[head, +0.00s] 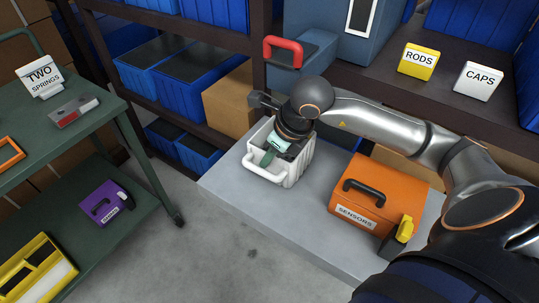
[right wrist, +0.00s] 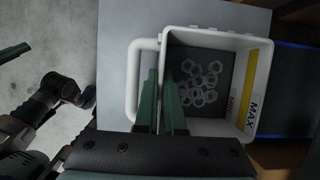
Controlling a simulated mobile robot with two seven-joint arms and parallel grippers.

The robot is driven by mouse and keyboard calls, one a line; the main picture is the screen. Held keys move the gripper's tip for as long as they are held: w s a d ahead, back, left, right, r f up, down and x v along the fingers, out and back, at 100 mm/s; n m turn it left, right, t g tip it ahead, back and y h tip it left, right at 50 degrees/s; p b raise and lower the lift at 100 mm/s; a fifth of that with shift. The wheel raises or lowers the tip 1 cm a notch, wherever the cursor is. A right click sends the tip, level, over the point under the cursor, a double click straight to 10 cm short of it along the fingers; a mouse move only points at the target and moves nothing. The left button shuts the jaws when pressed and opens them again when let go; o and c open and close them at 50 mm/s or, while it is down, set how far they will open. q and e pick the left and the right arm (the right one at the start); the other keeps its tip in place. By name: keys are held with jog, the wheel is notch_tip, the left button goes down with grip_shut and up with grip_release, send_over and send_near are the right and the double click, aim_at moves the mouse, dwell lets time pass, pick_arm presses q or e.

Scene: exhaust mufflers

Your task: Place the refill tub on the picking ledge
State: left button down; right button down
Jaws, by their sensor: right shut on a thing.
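The refill tub (head: 258,170) is a white open box with a handle, standing upright on or just over a grey top (head: 228,186). In the right wrist view, the tub (right wrist: 210,34) holds several pale hex nuts and has a yellow-edged MAX label. My right gripper (head: 270,155) points down at the tub. Its green fingers (right wrist: 166,100) are shut on the tub's handle-side wall, one inside the tub and one between wall and handle. Part of what seems my left arm is at the left of the wrist view; its jaws are unclear. I cannot tell which surface is the picking ledge.
An orange SENSORS box (head: 376,192) stands on the grey top, right of the tub. Behind are dark shelves with blue bins (head: 190,80), a cardboard box (head: 229,100), a red-handled box (head: 300,58) and RODS (head: 419,62) and CAPS (head: 478,81) signs. A green cart (head: 120,100) stands left.

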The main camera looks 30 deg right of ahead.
jog(key=c, duration=1)
grip_release()
jog(key=shift+f, duration=0.1)
jog(key=p+v, duration=0.1)
jog(key=v, duration=1.1)
